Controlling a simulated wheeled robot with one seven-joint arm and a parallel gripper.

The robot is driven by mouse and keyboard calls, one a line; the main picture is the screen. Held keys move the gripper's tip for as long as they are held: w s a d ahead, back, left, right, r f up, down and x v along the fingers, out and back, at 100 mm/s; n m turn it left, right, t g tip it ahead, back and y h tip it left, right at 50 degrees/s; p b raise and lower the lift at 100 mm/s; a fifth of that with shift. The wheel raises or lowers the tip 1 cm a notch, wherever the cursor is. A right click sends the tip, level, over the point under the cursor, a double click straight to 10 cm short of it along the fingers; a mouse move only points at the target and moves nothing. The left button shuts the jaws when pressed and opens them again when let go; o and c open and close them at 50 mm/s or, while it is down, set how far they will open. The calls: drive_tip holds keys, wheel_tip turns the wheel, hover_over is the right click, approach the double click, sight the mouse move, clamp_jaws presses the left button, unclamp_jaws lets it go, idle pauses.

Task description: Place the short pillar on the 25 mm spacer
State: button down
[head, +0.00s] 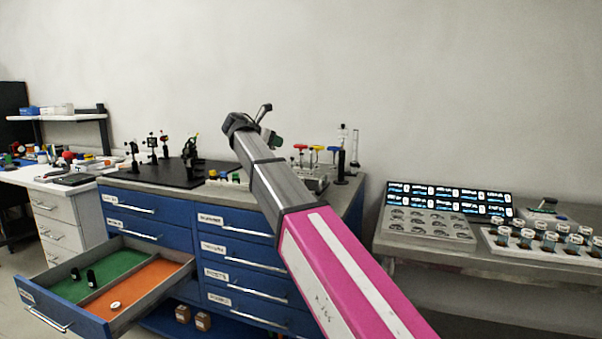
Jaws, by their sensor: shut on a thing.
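My arm reaches from the bottom right up over the blue drawer bench. My gripper (264,112) is at its dark far end, raised above the bench top. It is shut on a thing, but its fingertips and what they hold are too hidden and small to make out. Two small black upright posts (91,278) stand in the green compartment of the open drawer (63,318). A small pale round piece (115,304) lies in its orange compartment. I cannot tell which piece is the short pillar or the 25 mm spacer.
A black breadboard (165,174) with several optic mounts lies on the bench's left. Tools with red, yellow and blue tops (316,149) stand beyond my arm. A side table at right carries a lit display (448,197) and a tray of jars (540,243). The open drawer juts forward.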

drive_tip(key=d+f, duration=0.2)
drive_tip(key=d, duration=0.1)
drive_tip(key=d+f, duration=0.2)
drive_tip(key=d, duration=0.1)
drive_tip(key=d+f, duration=0.2)
drive_tip(key=d, duration=0.2)
drive_tip(key=shift+s+f, duration=0.1)
drive_tip(key=shift+s, duration=0.1)
drive_tip(key=shift+f, duration=1.95)
drive_tip(key=shift+f, duration=0.15)
drive_tip(key=c, duration=1)
unclamp_jaws()
drive_tip(key=shift+s+a+r, duration=0.1)
drive_tip(key=shift+s+r, duration=0.05)
drive_tip(key=shift+r, duration=0.05)
drive_tip(key=v, duration=1.1)
drive_tip(key=shift+s+a+r, duration=0.15)
drive_tip(key=shift+a+r, duration=0.05)
